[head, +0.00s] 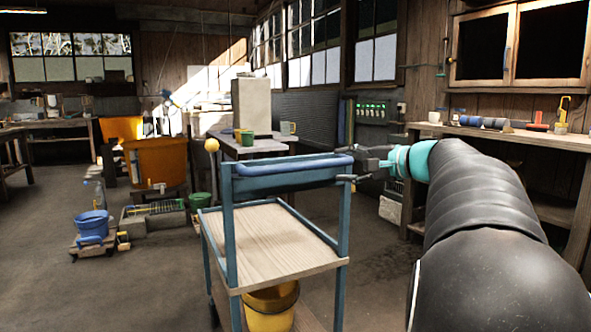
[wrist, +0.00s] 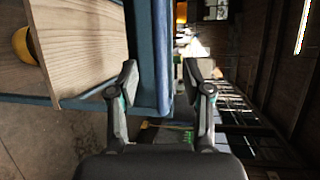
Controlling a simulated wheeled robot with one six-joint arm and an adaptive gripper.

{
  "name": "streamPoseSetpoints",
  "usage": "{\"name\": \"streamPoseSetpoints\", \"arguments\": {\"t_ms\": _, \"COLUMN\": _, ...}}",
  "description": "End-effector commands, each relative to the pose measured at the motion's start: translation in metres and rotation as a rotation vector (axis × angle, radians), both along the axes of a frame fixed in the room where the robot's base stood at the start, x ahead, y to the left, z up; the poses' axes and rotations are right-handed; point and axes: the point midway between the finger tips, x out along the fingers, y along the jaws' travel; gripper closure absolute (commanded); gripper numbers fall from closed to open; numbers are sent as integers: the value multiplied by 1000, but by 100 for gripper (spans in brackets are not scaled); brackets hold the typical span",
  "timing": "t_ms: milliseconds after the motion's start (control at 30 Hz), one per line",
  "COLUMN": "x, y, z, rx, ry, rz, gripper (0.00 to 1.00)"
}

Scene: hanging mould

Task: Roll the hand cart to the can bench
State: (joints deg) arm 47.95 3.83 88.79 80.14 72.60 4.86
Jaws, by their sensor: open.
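The hand cart (head: 285,240) has a blue frame, a wooden shelf and a blue handle bar (head: 290,166) along its near top edge. My gripper (head: 352,165) is at the right end of this bar. In the wrist view my gripper (wrist: 160,82) is open, with one finger on each side of the blue handle (wrist: 160,45); I see gaps beside it. A small table (head: 265,147) with a green cup and a mug stands behind the cart. A wall bench (head: 500,133) at right holds several small items. I cannot tell which is the can bench.
A yellow bucket (head: 270,307) sits low in the cart. A blue bucket (head: 92,224), a grey block, a green bucket (head: 200,200) and an orange tub (head: 157,162) stand to the left. The floor at the front left is clear.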

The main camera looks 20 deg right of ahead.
Motion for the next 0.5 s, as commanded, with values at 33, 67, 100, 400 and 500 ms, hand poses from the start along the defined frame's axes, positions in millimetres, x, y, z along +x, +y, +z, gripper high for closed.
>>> {"name": "streamPoseSetpoints", "arguments": {"t_ms": 33, "x": 7, "y": 5, "z": -2, "rx": 0, "ry": 1, "rz": 3, "gripper": 50}}
{"name": "streamPoseSetpoints", "arguments": {"t_ms": 67, "x": 11, "y": 7, "z": -2, "rx": -1, "ry": 1, "rz": 3, "gripper": 50}}
{"name": "streamPoseSetpoints", "arguments": {"t_ms": 100, "x": 17, "y": 10, "z": -4, "rx": -1, "ry": 1, "rz": 5, "gripper": 50}}
{"name": "streamPoseSetpoints", "arguments": {"t_ms": 400, "x": 67, "y": 34, "z": -15, "rx": -1, "ry": 4, "rz": 3, "gripper": 50}}
{"name": "streamPoseSetpoints", "arguments": {"t_ms": 500, "x": 83, "y": 40, "z": -17, "rx": -1, "ry": 4, "rz": 2, "gripper": 50}}
